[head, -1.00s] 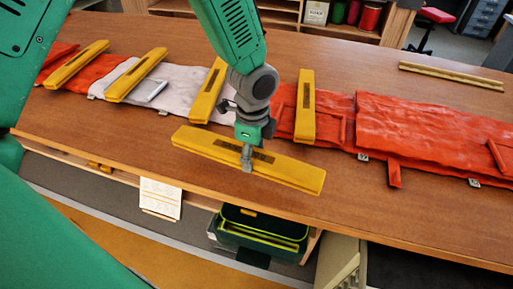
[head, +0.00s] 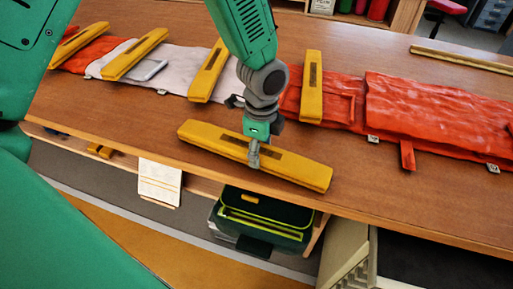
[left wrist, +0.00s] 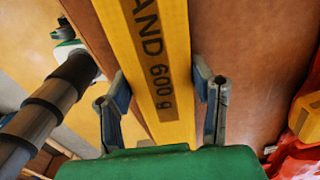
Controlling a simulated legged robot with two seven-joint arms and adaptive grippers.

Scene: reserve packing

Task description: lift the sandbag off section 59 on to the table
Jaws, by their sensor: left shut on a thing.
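A long yellow sandbag (head: 303,173) with a dark label lies across my left gripper (head: 253,158) in the head view, over the bare wood in front of the fabric. In the left wrist view the sandbag (left wrist: 160,60) reads "AND 600 g". The fingers of my left gripper (left wrist: 163,95) stand on its two sides, shut on it. I cannot tell whether its underside touches the table (head: 380,200). Other yellow sandbags lie across the fabric, one on the red part (head: 312,90) and one on the pale part (head: 208,72). No section number is readable. My right gripper is not seen.
The long red fabric (head: 435,110) runs along the table behind the held sandbag. A yellow bar (head: 460,58) lies at the back right. A dark green bin (head: 262,222) and a white paper (head: 160,182) are at the front edge. Bare wood lies right of the held sandbag.

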